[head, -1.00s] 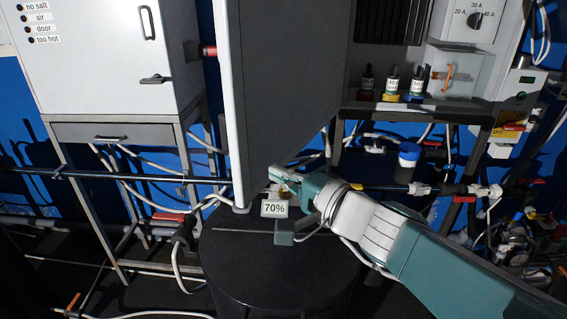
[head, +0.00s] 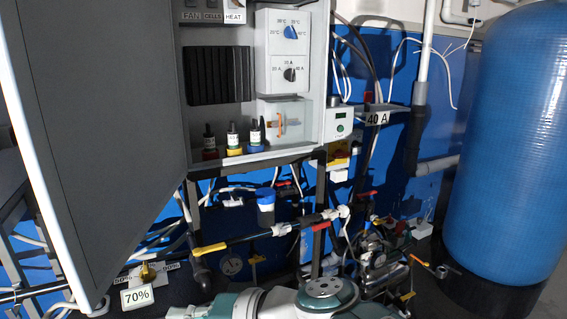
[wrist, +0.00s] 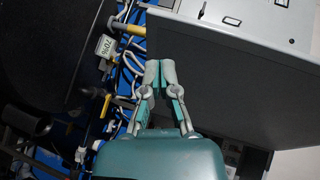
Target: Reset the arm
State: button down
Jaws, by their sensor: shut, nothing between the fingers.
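My gripper (wrist: 160,75) shows in the wrist view, its two fingers closed together at the tips with nothing between them. Behind it lies the large grey face of a cabinet or its door (wrist: 215,85); I cannot tell whether they touch. In the head view my arm shows only at the bottom edge, and the fingers are out of the picture. The "70%" tag (head: 137,296) hangs at the lower left, beside a brass valve (head: 148,272). The tag also shows in the wrist view (wrist: 106,46), left of my gripper.
A large open grey door (head: 100,130) fills the left of the head view. A control cabinet with dials (head: 283,52) and several small bottles (head: 232,138) stands in the middle. Pipes and hoses crowd below. A big blue tank (head: 513,150) stands at the right.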

jog(key=s+d+f+t+h, duration=0.1)
jog(key=d+f+h, duration=0.2)
jog(key=d, duration=0.7)
jog(key=s+d+f+t+h, duration=0.1)
jog(key=d+f+h, duration=0.3)
jog(key=d, duration=0.6)
jog(key=s+d+f+h, duration=0.1)
jog(key=d+f+h, duration=0.2)
jog(key=d+h, duration=0.4)
jog(key=d, duration=0.2)
jog(key=shift+d+f+t+h, duration=0.25)
jog(key=shift+d+t+h, duration=0.05)
jog(key=shift+d+t, duration=0.1)
